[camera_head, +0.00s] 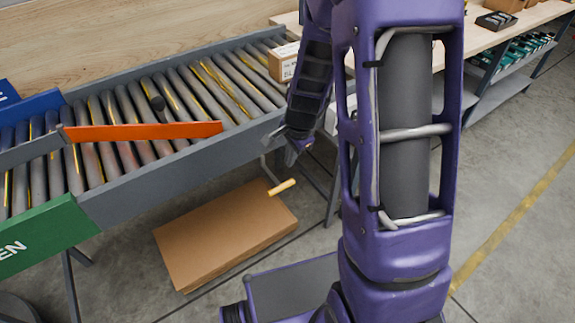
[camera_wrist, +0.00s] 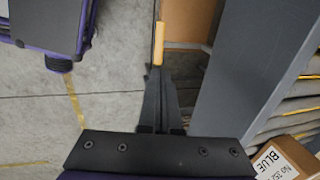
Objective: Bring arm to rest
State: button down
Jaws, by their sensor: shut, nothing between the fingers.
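My arm, purple with dark grey parts, stands large at the centre right of the head view. My gripper (camera_head: 291,158) hangs beside the near side of the roller conveyor (camera_head: 165,185), pointing down. In the wrist view my gripper (camera_wrist: 160,72) has its dark fingers together, with nothing between them. A wooden handle (camera_head: 282,187) on a bent metal rod sits just below and left of the fingertips. In the wrist view the wooden handle (camera_wrist: 158,42) shows just beyond the fingertips; whether they touch it cannot be told.
An orange bar (camera_head: 150,131) lies across the rollers. A small labelled carton (camera_head: 284,62) is on the conveyor, and also shows in the wrist view (camera_wrist: 285,160). A flat cardboard stack (camera_head: 225,230) lies on the floor below. A workbench (camera_head: 490,38) stands behind right; the right floor is clear.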

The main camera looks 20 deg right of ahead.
jog(key=shift+v, duration=0.75)
